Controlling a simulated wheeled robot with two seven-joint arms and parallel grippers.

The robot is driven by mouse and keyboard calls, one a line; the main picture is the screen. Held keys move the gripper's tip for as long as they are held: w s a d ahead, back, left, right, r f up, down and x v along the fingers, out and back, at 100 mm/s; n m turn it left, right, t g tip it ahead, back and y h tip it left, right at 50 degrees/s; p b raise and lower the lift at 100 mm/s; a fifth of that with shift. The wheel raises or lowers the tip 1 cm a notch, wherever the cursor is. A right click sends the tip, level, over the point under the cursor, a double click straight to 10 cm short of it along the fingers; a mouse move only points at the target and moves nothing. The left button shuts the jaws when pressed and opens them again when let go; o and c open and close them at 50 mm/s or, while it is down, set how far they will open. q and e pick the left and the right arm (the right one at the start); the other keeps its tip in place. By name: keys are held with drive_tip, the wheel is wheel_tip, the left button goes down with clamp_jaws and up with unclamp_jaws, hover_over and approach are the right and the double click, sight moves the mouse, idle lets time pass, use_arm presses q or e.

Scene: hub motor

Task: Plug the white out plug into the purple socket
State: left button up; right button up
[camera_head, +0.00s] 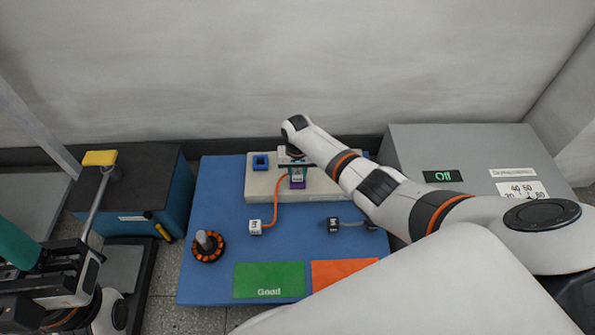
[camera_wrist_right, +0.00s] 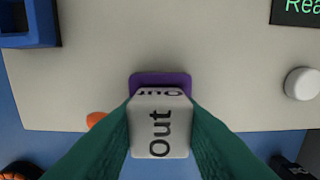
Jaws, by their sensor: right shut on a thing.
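My right gripper (camera_head: 297,175) is shut on the white out plug, whose "out" label faces the camera in the right wrist view (camera_wrist_right: 160,135). The purple socket (camera_head: 297,184) is on the light box, right at the gripper. In the wrist view the purple socket (camera_wrist_right: 160,77) shows just beyond the plug's far end, lined up with it. The plug overlaps the socket, so I cannot tell whether it is seated or just above. An orange cable (camera_head: 275,205) runs from the held plug to a white block (camera_head: 255,227) on the blue mat. My left gripper (camera_head: 20,245) is partly in view at the left edge.
A blue socket (camera_head: 260,161) is left on the light box (camera_head: 258,184). A hub motor (camera_head: 208,245), a dark plug (camera_head: 333,224), a green pad (camera_head: 270,280) and an orange pad (camera_head: 342,272) lie on the blue mat (camera_head: 222,190). A grey device (camera_head: 465,145) stands right.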

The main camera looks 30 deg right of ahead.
idle(0.5)
idle(0.3)
drive_tip(key=o, duration=1.2)
drive_tip(key=shift+f, duration=0.1)
